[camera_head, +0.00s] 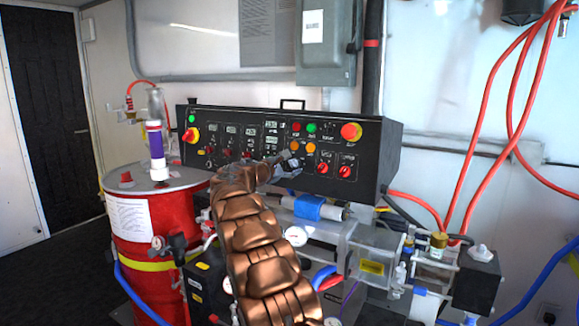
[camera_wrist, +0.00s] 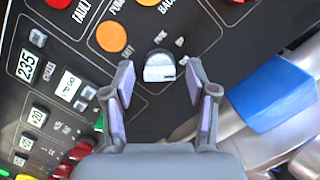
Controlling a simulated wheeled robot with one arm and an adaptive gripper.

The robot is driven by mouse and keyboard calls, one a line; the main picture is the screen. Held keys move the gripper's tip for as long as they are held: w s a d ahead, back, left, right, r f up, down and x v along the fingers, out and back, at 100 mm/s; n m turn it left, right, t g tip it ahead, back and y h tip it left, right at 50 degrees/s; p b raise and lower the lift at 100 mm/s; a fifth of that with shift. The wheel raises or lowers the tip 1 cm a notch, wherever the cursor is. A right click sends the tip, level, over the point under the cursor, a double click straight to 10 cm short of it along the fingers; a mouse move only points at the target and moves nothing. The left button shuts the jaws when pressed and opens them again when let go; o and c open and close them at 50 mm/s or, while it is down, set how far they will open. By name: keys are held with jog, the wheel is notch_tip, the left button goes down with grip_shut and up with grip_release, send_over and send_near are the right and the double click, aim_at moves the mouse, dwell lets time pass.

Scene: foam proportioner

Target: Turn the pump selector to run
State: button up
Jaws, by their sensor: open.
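The black control panel (camera_head: 225,140) stands behind my arm. In the wrist view, a small grey-white selector knob (camera_wrist: 158,68) sits on the panel with small lettering beside it, too blurred to read surely. My gripper (camera_wrist: 160,78) is open, its two fingers pointing at the panel on either side of the knob in the picture. I cannot tell whether the pads reach down around it; no contact shows. In the head view, my gripper (camera_head: 284,166) is close to the panel's lower middle and hides the knob there.
Orange buttons (camera_wrist: 113,36) and a red button lie near the knob. A blue-banded cylinder (camera_head: 311,208) lies below the panel. A red drum (camera_head: 150,232) stands left.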

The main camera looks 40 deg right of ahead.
jog(key=shift+a, duration=0.1)
jog(key=s+a, duration=0.2)
jog(key=a, duration=0.9)
jog(key=shift+a+r, duration=0.3)
jog(key=shift+a, duration=0.05)
jog(key=s+a+f+m+g+y+p, duration=0.1)
jog(key=s+a+f+m+y+p, duration=0.1)
jog(key=s+a, duration=0.35)
jog(key=s+a+f+m+g+y+p, duration=0.1)
jog(key=s+a+m+y, duration=0.15)
jog(key=s, duration=0.65)
jog(key=s+a+f+m+g+y+p, duration=0.1)
jog(key=s+a+f+m+y+p, duration=0.2)
jog(key=s, duration=0.5)
jog(key=s+a+f+m+y+p, duration=0.1)
jog(key=s+a+f+y, duration=0.1)
jog(key=s+a, duration=0.6)
jog(key=s+a+f+m+g+y+p, duration=0.1)
jog(key=s+a+f+y, duration=0.2)
jog(key=s+a, duration=0.5)
jog(key=s+a+f+m+y+p, duration=0.1)
jog(key=s+a+y, duration=0.3)
jog(key=s+a, duration=0.5)
jog(key=a+f, duration=0.1)
jog(key=a, duration=0.2)
jog(key=shift+a+f+g+y, duration=0.2)
jog(key=shift+f+g+y, duration=0.1)
jog(key=shift+y, duration=0.05)
